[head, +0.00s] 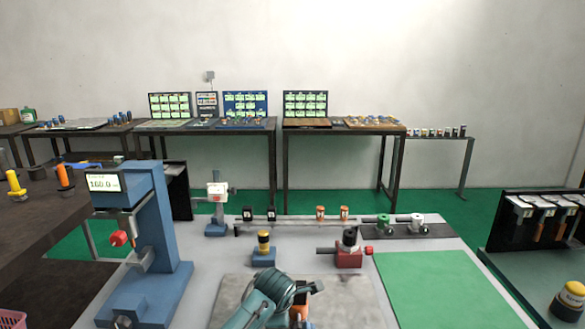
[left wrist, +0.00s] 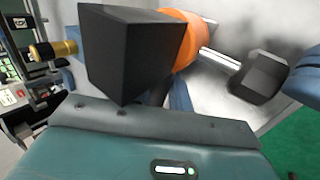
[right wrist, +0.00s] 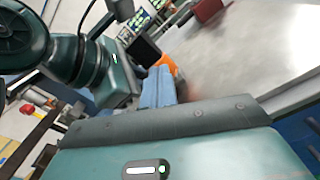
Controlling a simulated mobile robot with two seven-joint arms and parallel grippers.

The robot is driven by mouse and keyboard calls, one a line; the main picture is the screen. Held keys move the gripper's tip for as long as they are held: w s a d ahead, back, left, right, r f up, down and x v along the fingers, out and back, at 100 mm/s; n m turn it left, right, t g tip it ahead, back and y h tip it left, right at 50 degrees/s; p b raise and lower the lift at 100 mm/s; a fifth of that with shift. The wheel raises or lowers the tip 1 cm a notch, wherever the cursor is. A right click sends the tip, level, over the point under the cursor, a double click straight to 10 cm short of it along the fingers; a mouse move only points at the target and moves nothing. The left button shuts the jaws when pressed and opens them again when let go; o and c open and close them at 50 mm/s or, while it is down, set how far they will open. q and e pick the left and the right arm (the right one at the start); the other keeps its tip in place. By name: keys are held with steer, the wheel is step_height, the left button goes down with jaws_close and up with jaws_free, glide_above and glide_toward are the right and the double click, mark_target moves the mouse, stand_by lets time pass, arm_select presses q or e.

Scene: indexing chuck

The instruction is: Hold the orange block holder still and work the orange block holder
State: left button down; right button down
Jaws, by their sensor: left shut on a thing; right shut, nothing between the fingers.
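The orange block holder (head: 300,299) shows as a small patch of orange at the bottom middle of the head view, largely hidden by a teal arm of mine. In the left wrist view its round orange body (left wrist: 183,42) lies between the dark pads of my left gripper (left wrist: 197,64), which is shut on it. My right gripper (right wrist: 163,78) is shut and empty, its blue fingers side by side. Their tips are close to the orange holder (right wrist: 165,64) in the right wrist view; I cannot tell whether they touch it.
A blue press with a display (head: 104,183) stands at the left. A yellow-and-black part on a blue base (head: 263,256) and a red block with a dark cylinder (head: 349,257) stand behind the holder. A green mat (head: 440,290) at the right is clear.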

steer(key=shift+s, duration=2.85)
steer(key=shift+w+d+f+m, duration=0.15)
steer(key=shift+w+f+m, duration=0.05)
steer(key=shift+w+m, duration=1.3)
steer(key=shift+w+d+f+m, duration=0.1)
steer(key=shift+w+f+m, duration=0.05)
steer(key=shift+w+m, duration=1.35)
steer(key=shift+a+f, duration=0.3)
steer(key=shift+a, duration=0.1)
steer(key=shift+s+f, duration=0.15)
steer(key=shift+f, duration=0.15)
steer(key=shift+d, duration=0.15)
